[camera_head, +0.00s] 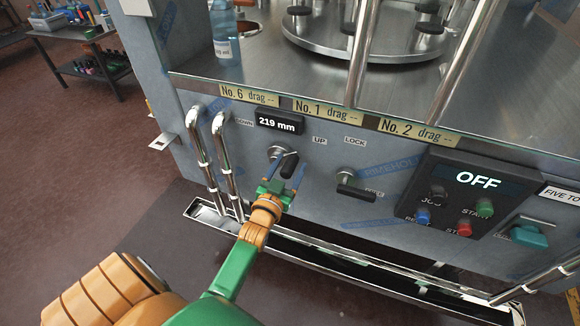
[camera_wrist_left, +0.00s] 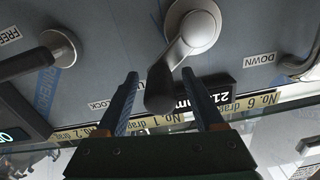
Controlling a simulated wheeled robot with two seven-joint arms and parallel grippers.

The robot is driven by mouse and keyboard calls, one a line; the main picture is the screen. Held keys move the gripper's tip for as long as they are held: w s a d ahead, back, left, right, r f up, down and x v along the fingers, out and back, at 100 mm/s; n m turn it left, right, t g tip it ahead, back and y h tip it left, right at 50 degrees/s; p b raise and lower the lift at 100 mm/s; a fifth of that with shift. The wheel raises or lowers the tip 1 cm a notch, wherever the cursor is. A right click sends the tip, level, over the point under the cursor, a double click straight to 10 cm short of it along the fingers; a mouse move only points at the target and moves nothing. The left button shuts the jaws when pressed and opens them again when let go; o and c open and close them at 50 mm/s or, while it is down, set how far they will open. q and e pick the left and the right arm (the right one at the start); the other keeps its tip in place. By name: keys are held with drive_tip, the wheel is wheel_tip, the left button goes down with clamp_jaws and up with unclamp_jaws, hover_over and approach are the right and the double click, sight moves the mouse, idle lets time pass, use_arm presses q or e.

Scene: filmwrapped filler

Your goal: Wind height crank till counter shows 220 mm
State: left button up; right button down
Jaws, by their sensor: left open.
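The counter (camera_head: 277,123) on the machine's front panel reads 219 mm. Below it is the height crank (camera_head: 279,153), a metal hub and arm with a black knob (camera_head: 289,164). My left gripper (camera_head: 284,168) is at the crank with its fingers apart. In the left wrist view the crank's hub (camera_wrist_left: 191,27) is bare, and its arm leads to the black knob (camera_wrist_left: 160,93), which lies between the open fingers (camera_wrist_left: 160,78). I see no clear contact on either side. The counter (camera_wrist_left: 215,92) is partly hidden behind a finger there. My right gripper is not in view.
A lock lever (camera_head: 356,187) sits right of the crank, and a control box (camera_head: 460,195) reading OFF is farther right. Bent metal rails (camera_head: 228,165) stand left of the crank. A metal trough (camera_head: 300,249) runs along the machine's base.

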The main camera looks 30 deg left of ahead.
use_arm(q)
drive_tip(key=shift+s, duration=0.1)
clamp_jaws()
idle(1.2)
drive_tip(key=shift+d+f+m, duration=0.35)
drive_tip(key=shift+f+m, duration=0.25)
drive_tip(key=shift+m, duration=0.6)
